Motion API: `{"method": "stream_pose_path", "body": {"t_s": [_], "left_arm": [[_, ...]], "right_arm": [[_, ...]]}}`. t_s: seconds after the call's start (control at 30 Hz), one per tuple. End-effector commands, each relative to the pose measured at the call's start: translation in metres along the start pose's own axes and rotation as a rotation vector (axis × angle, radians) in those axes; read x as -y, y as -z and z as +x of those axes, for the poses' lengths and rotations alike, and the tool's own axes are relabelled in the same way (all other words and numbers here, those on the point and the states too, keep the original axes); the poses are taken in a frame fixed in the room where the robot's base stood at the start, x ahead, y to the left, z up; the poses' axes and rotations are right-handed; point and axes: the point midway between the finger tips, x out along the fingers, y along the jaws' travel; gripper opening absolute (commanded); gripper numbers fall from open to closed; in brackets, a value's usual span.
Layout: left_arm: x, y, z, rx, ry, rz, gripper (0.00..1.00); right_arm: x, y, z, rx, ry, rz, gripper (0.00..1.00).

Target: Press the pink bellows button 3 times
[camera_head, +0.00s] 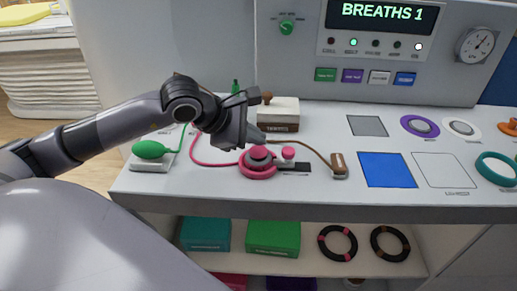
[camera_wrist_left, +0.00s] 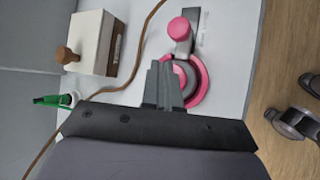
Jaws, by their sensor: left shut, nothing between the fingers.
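The display (camera_head: 382,14) reads "BREATHS 1". My right gripper is not in view.
A pink knob (camera_head: 288,152) stands right beside the button. A white box (camera_head: 285,108) with a brown knob is behind it. A brown cord runs to a brown handpiece (camera_head: 339,164). A green bulb (camera_head: 148,150) on a pad lies left. Blue and white squares are to the right.

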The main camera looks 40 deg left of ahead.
Motion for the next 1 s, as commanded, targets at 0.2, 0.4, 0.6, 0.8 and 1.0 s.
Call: {"method": "stream_pose_path", "body": {"t_s": [0.2, 0.4, 0.6, 0.8, 1.0], "left_arm": [[-0.010, -0.010, -0.014, 0.001, -0.001, 0.000, 0.00], [-0.021, -0.021, -0.028, 0.001, -0.003, 0.001, 0.00], [-0.025, -0.025, -0.035, 0.000, -0.001, 0.000, 0.00], [-0.025, -0.025, -0.034, 0.000, 0.000, 0.000, 0.00], [-0.025, -0.025, -0.034, 0.000, 0.000, 0.000, 0.00]], "right_arm": [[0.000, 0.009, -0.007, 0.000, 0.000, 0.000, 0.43], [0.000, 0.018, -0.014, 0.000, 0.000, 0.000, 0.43], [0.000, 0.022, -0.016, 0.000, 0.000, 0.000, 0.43], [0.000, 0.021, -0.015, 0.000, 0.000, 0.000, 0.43], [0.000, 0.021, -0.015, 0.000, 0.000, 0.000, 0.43]]}}
